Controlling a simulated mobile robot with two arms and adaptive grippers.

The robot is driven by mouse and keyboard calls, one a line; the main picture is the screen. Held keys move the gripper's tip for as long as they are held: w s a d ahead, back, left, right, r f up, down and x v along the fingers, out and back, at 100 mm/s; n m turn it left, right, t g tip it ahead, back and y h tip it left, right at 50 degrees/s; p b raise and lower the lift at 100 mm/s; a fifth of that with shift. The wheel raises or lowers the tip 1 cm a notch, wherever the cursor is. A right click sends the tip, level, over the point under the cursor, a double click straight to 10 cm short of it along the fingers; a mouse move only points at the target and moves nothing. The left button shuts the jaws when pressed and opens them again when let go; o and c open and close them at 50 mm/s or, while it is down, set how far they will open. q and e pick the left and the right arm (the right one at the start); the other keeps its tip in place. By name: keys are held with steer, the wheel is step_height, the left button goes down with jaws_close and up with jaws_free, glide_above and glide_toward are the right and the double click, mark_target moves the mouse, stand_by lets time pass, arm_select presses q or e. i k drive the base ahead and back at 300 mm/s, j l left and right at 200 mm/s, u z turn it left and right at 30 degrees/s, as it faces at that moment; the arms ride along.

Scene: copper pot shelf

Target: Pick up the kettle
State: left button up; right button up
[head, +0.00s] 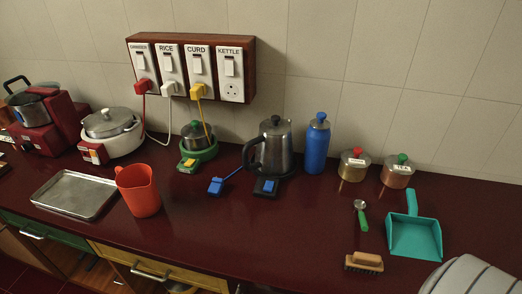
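The socket labelled KETTLE (231,79) on the wall panel is empty. Neither of my grippers is in view.
A blue bottle (317,144) stands close to the kettle's right. A small pot on a green base (198,142) stands to its left. An orange jug (138,190) and metal tray (76,194) are further left. The counter in front of the kettle is clear.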

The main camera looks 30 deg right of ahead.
mark_target(273, 154)
steer(key=i+j+z, duration=0.1)
steer(key=z, duration=0.3)
steer(key=j+z, duration=0.2)
steer(key=z, duration=0.15)
steer(key=i+j+z, duration=0.1)
steer(key=z, duration=0.3)
